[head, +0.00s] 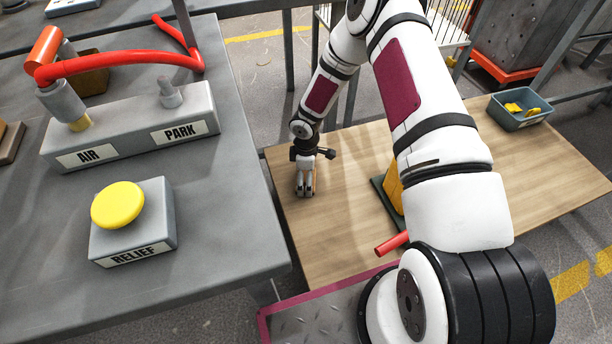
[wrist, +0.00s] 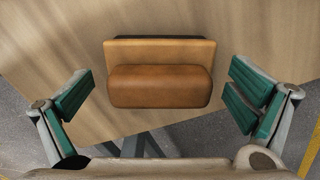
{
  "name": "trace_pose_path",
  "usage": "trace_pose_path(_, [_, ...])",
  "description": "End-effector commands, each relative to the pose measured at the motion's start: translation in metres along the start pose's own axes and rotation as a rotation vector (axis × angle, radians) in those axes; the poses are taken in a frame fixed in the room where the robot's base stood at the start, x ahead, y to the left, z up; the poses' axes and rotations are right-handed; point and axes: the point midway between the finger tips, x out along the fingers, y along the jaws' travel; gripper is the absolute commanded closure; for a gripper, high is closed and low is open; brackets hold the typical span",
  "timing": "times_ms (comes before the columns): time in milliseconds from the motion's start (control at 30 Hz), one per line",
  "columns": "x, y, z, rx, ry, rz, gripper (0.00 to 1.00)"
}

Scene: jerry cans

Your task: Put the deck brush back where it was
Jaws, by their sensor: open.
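A small tan and brown block, which looks like the deck brush (wrist: 160,86), lies on the wooden table (wrist: 60,60) in the wrist view. It has a rounded brown front part and a flatter tan part behind it. My gripper (wrist: 160,105) is open, with one green-padded finger to each side of the block and a clear gap on both sides. In the head view my gripper (head: 306,190) points down over the left part of the wooden table (head: 310,235); it hides most of the block there, with only a thin tan sliver showing.
A yellow object (head: 394,188) stands on a dark green mat (head: 380,200), partly behind my arm. A red bar (head: 392,243) shows near the table's front edge. A blue-grey bin (head: 520,112) holds yellow pieces. A grey bench (head: 220,200) with a yellow RELIEF button (head: 118,205) stands left.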

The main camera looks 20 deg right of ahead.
Motion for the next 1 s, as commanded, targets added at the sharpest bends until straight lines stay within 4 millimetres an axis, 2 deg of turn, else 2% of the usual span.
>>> trace_pose_path(167, [-0.01, 0.001, 0.0, 0.0, 0.001, 0.001, 0.0])
trace_pose_path(500, [-0.078, 0.001, 0.0, 0.001, 0.001, 0.003, 0.0])
trace_pose_path(700, [-0.109, 0.0, 0.0, 0.0, 0.0, 0.001, 0.0])
trace_pose_path(833, [-0.119, 0.0, 0.0, 0.001, 0.001, 0.001, 0.0])
trace_pose_path(1000, [-0.123, 0.0, 0.0, 0.001, 0.0, 0.0, 0.0])
